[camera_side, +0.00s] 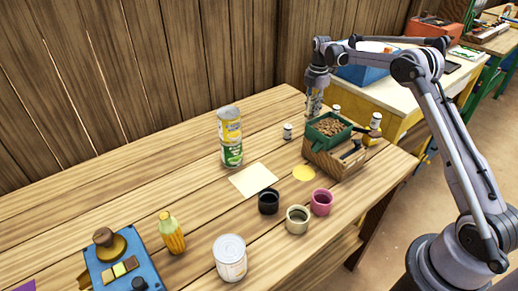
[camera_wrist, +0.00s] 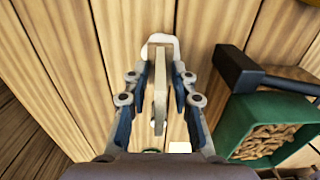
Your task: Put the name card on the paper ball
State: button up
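My gripper (camera_side: 314,98) points down at the table's back right, behind the green bin. In the wrist view, my gripper (camera_wrist: 161,72) is open, its fingers on both sides of a thin upright beige plate (camera_wrist: 160,88). This may be the name card; gaps seem to show between it and the fingers. White parts (camera_wrist: 163,39) show at the plate's far end, and I cannot tell what they belong to. I cannot make out the plate in the side view, where the gripper hides that spot. I cannot clearly identify a paper ball in either view.
The green bin (camera_side: 311,130) of brown pellets stands close beside my gripper, with a dark hammer-like tool (camera_wrist: 239,72) near it. Small jars (camera_side: 287,132) stand nearby. Stacked cans (camera_side: 230,155), a cream sheet (camera_side: 246,186), several cups (camera_side: 321,203) and a bottle (camera_side: 172,239) occupy the table.

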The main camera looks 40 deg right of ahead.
notch_tip(320, 180, up, 12)
jog(key=shift+f, duration=0.15)
jog(key=shift+a+r, duration=0.15)
jog(key=shift+r, duration=0.3)
jog(key=s+a+r+m+t, duration=0.2)
jog(key=s+a+r+m, duration=0.25)
jog(key=s+a, duration=0.2)
jog(key=s+a+r+m+t, duration=0.2)
jog(key=s+a+r+m, duration=0.3)
jog(key=a, duration=0.3)
jog(key=s+a+f+m+t, duration=0.1)
jog(key=s+a+f+m, duration=0.3)
jog(key=s, duration=0.5)
jog(key=s+a+f+m+t, duration=0.2)
jog(key=s+a+f+m, duration=0.2)
jog(key=s, duration=0.5)
notch_tip(320, 180, down, 2)
jog(key=shift+s+f, duration=0.15)
jog(key=shift+f, duration=0.1)
